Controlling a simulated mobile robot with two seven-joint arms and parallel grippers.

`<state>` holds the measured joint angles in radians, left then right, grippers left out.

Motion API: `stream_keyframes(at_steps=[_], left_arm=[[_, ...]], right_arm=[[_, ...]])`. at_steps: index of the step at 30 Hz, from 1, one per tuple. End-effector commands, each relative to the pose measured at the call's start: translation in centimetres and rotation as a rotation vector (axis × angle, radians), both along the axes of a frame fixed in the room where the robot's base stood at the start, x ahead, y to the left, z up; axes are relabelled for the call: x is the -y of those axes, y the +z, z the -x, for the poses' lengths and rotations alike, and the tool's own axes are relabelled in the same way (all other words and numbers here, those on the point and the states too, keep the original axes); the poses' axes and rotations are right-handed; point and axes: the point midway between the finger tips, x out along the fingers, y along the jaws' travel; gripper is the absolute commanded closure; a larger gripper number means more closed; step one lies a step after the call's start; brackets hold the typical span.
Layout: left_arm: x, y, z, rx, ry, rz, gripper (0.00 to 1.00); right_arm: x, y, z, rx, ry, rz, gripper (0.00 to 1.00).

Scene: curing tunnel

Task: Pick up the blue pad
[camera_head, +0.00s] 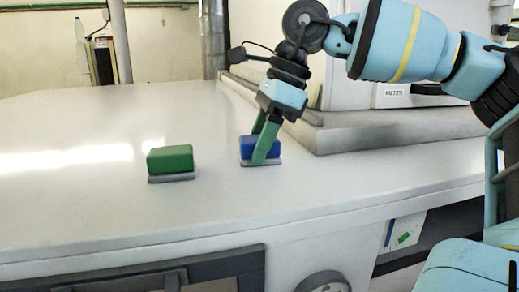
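The blue pad (246,147) is a small block on a thin grey base (248,163) near the middle of the white table. My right gripper (262,146) reaches down to it from the upper right. Its green fingers are apart: one crosses the pad's front face, and the other goes down behind it. The front finger hides part of the pad. I cannot tell whether the fingers press on it. The pad sits at its base, with no visible lift. My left gripper is not in view.
A green block (170,159) on a similar grey base stands to the left on the white table (110,210). A raised grey ledge (375,135) and a white housing are close on the right. The table's left and back areas are clear.

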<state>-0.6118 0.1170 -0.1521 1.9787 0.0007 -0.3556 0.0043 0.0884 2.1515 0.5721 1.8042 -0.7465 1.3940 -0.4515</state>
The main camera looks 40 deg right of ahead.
Motion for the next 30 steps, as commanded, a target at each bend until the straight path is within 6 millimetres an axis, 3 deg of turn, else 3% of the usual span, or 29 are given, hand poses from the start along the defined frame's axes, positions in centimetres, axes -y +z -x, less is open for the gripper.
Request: stream_keyframes(at_steps=[5,17,25,30], left_arm=[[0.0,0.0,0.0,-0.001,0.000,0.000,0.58],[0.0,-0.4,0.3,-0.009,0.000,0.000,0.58],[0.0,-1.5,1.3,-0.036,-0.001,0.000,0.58],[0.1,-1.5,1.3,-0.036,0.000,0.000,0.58]], right_arm=[[0.0,0.0,0.0,0.001,0.000,0.001,0.78],[0.0,0.7,-0.1,0.002,-0.001,0.001,0.78],[0.0,3.5,-0.2,0.000,-0.001,0.001,0.78],[-0.1,3.8,2.3,0.004,0.003,-0.001,0.78]])
